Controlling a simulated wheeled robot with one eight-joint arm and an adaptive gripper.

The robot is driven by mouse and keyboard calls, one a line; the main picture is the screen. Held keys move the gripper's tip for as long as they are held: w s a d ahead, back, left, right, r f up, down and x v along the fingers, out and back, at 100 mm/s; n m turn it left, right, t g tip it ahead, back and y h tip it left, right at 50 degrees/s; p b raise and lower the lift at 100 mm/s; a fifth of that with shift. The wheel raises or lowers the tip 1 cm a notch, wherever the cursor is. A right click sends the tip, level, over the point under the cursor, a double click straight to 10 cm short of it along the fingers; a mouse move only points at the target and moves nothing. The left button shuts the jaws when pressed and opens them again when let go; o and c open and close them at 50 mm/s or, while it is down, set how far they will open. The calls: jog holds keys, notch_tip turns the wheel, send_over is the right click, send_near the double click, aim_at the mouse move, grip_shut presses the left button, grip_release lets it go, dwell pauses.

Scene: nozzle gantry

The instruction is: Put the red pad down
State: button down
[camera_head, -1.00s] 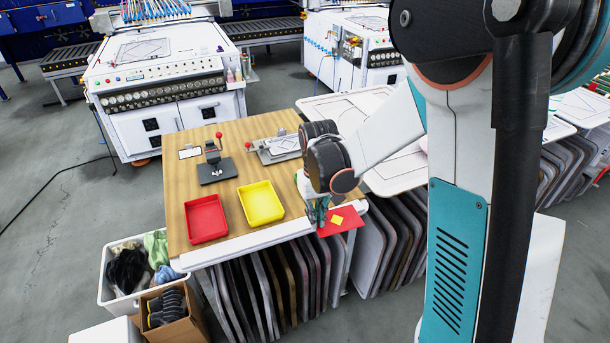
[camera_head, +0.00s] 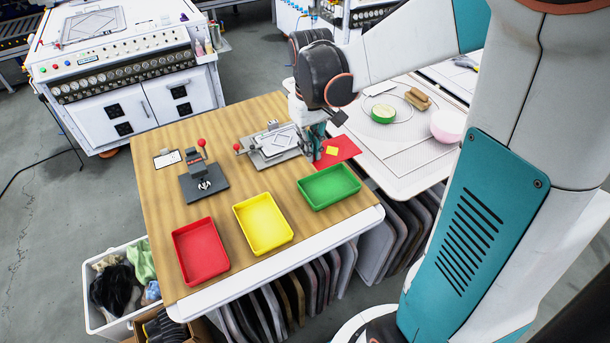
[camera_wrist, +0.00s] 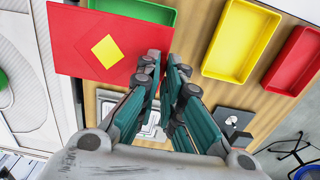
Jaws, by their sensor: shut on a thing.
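The red pad (camera_head: 347,145), a flat sheet with a yellow diamond on it, is held by one edge in my gripper (camera_head: 317,150). In the wrist view, the fingers of my gripper (camera_wrist: 166,68) are shut on the edge of the red pad (camera_wrist: 68,38), which sticks out to the left. The pad is over the right edge of the wooden table (camera_head: 165,235), behind the green tray (camera_head: 328,203) and right of the metal clamp fixture (camera_head: 275,147). I cannot tell its exact height above the table.
A yellow tray (camera_head: 262,250) and a red tray (camera_head: 200,275) stand along the front of the table. A small dark press (camera_head: 204,187) with a red knob stands behind them. To the right, a white table (camera_head: 400,180) holds a green-topped round item, a pink-white bowl and a brush.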

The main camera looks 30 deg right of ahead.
aim_at(310, 196)
notch_tip(310, 196, down, 15)
jog(key=b, duration=0.4)
jog(key=shift+f+b, duration=0.15)
jog(key=shift+b, duration=0.2)
jog(key=c, duration=1.8)
grip_release()
jog(key=shift+o, duration=0.2)
